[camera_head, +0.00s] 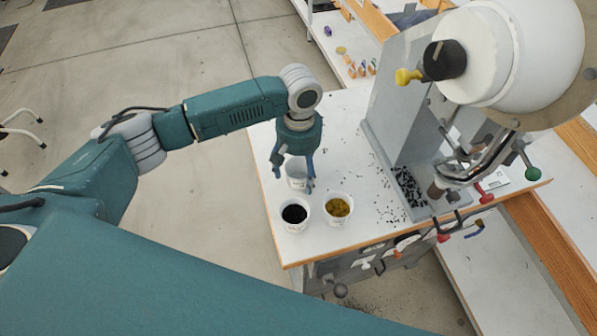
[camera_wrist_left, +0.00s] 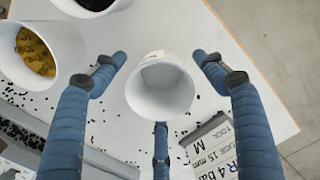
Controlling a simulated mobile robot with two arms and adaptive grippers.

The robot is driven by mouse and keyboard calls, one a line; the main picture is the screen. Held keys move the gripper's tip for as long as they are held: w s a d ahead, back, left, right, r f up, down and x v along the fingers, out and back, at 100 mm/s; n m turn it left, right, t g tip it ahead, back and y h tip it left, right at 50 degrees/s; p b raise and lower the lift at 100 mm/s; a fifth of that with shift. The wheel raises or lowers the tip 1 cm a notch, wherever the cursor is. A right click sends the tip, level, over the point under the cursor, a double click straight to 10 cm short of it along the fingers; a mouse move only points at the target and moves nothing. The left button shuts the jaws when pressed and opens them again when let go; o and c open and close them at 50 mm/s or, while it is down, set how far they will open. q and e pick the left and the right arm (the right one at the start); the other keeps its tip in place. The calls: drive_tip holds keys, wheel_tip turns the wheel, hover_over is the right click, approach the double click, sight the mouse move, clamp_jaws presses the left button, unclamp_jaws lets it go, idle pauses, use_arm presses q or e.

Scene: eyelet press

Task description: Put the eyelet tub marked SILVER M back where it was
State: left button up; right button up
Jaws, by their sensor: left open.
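A white tub (camera_head: 297,171) with a pale grey inside stands on the white bench top; no marking on it is readable. My left gripper (camera_head: 293,178) is above it, fingers pointing down and spread around it. In the left wrist view the tub (camera_wrist_left: 160,88) sits between the open fingers of the gripper (camera_wrist_left: 159,75), with visible gaps at both sides. A third finger is close to its lower edge in that view; contact cannot be told. My right gripper is not in view.
A tub of black eyelets (camera_head: 294,214) and a tub of brass-coloured eyelets (camera_head: 338,208) stand near the bench's front corner. The grey press (camera_head: 400,100) rises at right, with loose black eyelets around it. A printed card (camera_wrist_left: 212,148) lies beside the pale tub.

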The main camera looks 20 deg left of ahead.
use_arm(q)
wheel_tip(320, 180, up, 12)
drive_tip(key=b, duration=0.2)
drive_tip(key=shift+w, duration=0.3)
drive_tip(key=shift+f, duration=0.2)
